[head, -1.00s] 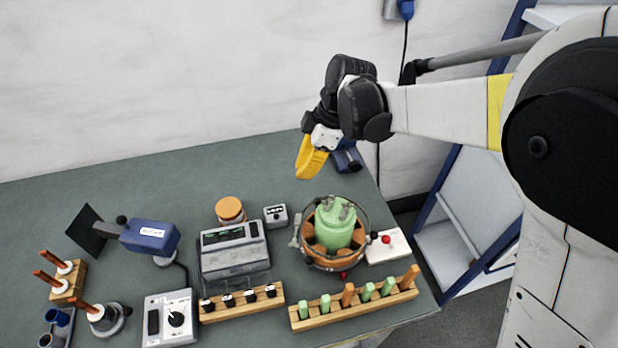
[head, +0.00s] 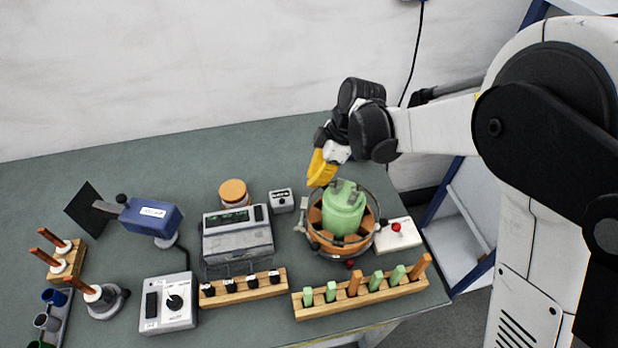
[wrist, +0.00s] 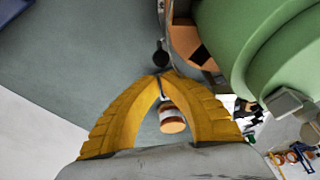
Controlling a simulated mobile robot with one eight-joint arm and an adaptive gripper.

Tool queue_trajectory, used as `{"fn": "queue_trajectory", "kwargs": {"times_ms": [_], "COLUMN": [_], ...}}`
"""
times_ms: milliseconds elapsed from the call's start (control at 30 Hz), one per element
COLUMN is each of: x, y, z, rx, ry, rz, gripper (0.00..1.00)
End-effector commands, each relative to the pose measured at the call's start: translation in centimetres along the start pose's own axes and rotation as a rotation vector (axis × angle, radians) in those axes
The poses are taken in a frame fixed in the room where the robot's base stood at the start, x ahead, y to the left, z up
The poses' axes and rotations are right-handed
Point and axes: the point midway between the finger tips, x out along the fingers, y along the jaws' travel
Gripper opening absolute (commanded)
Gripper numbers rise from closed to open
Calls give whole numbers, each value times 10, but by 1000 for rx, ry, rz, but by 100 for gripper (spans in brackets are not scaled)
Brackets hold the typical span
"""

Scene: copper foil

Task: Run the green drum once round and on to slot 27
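The green drum (head: 343,212) stands upright in a round orange-and-dark segmented holder (head: 326,242) with a metal rim, and has raised lugs on top. In the wrist view the drum (wrist: 245,45) fills the upper right, with a grey block on its edge. My gripper (head: 316,183) is above the back left side of the holder, beside the drum. In the wrist view my gripper's yellow fingers (wrist: 161,75) meet at the tips, with nothing seen held. Contact with the drum is not visible. No slot numbers are readable, including 27.
A white box with a red button (head: 397,233) stands right of the holder. A wooden rack of green and orange pegs (head: 340,303) is in front. A grey display device (head: 238,240), an orange-lidded jar (head: 233,191) and a small grey box (head: 282,201) stand left. The back left table is clear.

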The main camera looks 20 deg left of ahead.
Motion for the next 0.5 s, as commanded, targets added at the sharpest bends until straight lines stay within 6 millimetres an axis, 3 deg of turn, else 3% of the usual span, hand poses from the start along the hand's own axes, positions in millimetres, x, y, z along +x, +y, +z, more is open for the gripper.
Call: {"fn": "queue_trajectory", "kwargs": {"times_ms": [500], "x": [-2], "y": [3], "z": [5], "rx": [45], "ry": [0], "rz": [18], "gripper": [0]}}
